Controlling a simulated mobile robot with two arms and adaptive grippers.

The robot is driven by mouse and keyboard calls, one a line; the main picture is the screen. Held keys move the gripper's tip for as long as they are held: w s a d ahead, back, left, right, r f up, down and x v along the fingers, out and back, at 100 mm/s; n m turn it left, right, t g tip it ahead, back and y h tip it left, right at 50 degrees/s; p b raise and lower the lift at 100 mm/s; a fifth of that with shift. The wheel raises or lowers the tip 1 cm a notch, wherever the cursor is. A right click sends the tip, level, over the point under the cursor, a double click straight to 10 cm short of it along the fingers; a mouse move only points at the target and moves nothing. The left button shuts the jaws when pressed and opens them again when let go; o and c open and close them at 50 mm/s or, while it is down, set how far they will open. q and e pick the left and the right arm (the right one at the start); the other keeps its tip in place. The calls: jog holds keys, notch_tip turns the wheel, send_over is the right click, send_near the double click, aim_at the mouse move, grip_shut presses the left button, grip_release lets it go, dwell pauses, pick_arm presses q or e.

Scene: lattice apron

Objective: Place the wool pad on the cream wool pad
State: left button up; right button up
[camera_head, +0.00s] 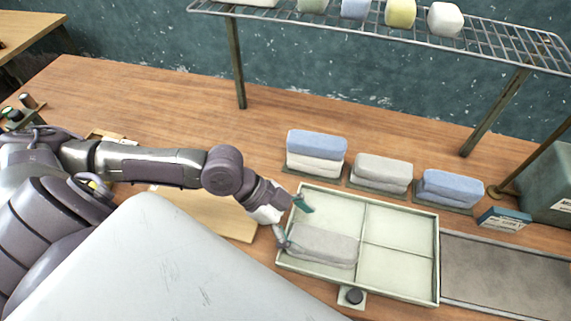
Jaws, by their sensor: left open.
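A grey wool pad (322,243) lies in the near left compartment of the pale green divided tray (402,289). My left gripper (295,222) is open at the tray's left side, with one finger by the pad's left end and the other over the far left compartment. I cannot tell whether the near finger touches the pad. Behind the tray, a cream pad (314,164) lies under a blue pad (317,142) in the left stack. The middle stack has a light grey pad (384,166) on top. The right stack has a blue pad (453,184) on top. My right gripper is out of view.
A wire rack (500,43) with several soft blocks stands over the back of the wooden table (170,100). A small teal box (504,219) stands right of the stacks. A grey mat (505,275) lies right of the tray. The other tray compartments look empty.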

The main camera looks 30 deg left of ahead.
pick_arm(q)
jog(key=shift+v, duration=2.9)
